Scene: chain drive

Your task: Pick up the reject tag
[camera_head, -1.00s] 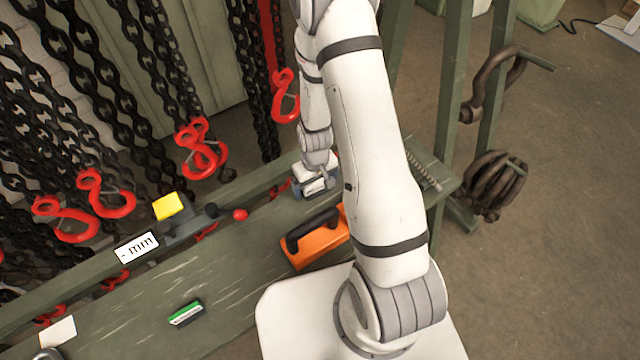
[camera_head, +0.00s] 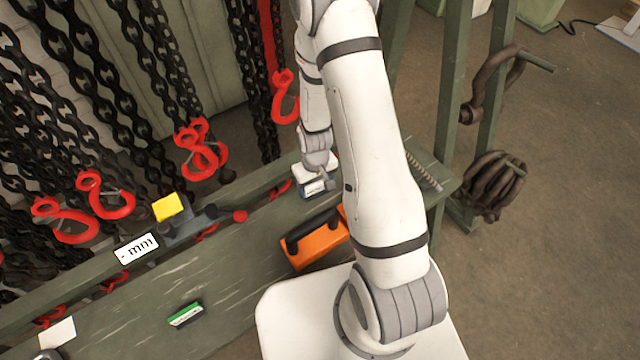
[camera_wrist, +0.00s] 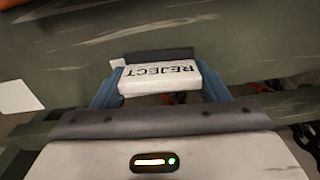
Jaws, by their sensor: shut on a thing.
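The reject tag (camera_wrist: 158,80) is a white block with the black word REJECT, upside down in the wrist view. It sits between the two blue fingers of my gripper (camera_wrist: 160,88), which touch its two ends. My gripper is shut on it. A dark grey strip lies along the tag's far edge. In the head view my gripper (camera_head: 314,187) is small, over the back edge of the green bench (camera_head: 235,285); the tag's lettering is too small to read there.
An orange box with a black handle (camera_head: 318,246) stands on the bench close to my gripper. A green-and-white block (camera_head: 185,315), a yellow block (camera_head: 167,207) and a white "mm" label (camera_head: 136,248) are farther left. Chains with red hooks (camera_head: 200,150) hang behind.

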